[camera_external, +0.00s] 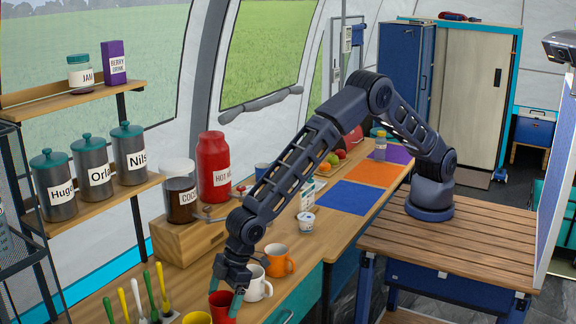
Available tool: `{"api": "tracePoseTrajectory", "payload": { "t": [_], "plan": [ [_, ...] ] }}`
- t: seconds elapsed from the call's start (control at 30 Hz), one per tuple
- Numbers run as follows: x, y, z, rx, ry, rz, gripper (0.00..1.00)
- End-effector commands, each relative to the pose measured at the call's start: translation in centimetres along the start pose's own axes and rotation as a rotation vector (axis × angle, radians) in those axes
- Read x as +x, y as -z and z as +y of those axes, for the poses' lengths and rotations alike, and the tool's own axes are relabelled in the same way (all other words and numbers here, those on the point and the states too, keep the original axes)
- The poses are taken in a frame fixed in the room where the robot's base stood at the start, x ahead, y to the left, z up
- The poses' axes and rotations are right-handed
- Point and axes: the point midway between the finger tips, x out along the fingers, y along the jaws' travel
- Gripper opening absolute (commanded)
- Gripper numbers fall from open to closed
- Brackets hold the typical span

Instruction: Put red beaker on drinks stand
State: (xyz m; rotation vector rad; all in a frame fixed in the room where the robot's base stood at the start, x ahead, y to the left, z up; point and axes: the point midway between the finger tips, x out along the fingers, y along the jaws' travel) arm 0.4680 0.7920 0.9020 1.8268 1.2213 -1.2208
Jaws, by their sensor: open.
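A red beaker (219,306) stands at the front edge of the picture on the wooden counter, partly hidden by my gripper. My gripper (227,293) points down over the beaker with its teal fingers apart, close to the rim. I cannot tell whether a finger touches it. The drinks stand (190,246) is a wooden block on the counter behind, up and left of the gripper. It holds a cocoa dispenser (181,205) and a red dispenser (214,165).
A white mug (257,287), an orange mug (280,262) and a yellow cup (197,318) stand close around the red beaker. Several coloured-handled utensils (140,300) are at left. A small white tub (306,224) and coloured mats (350,196) lie farther along the counter.

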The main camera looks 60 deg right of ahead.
Motion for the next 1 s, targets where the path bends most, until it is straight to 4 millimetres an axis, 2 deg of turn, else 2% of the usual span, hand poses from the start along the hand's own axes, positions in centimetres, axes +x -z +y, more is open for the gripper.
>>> {"api": "tracePoseTrajectory", "payload": {
  "t": [0.4, 0.6, 0.8, 1.0],
  "plan": [
    [-7.4, 0.0, 0.0, -0.001, 0.0, 0.001, 0.87],
    [-10.1, 0.1, 0.0, 0.0, 0.001, 0.002, 0.87],
    [-11.1, 0.0, 0.0, 0.0, 0.0, -0.001, 0.87],
    [-11.2, 0.0, 0.0, 0.0, 0.0, -0.001, 0.87]
  ]
}}
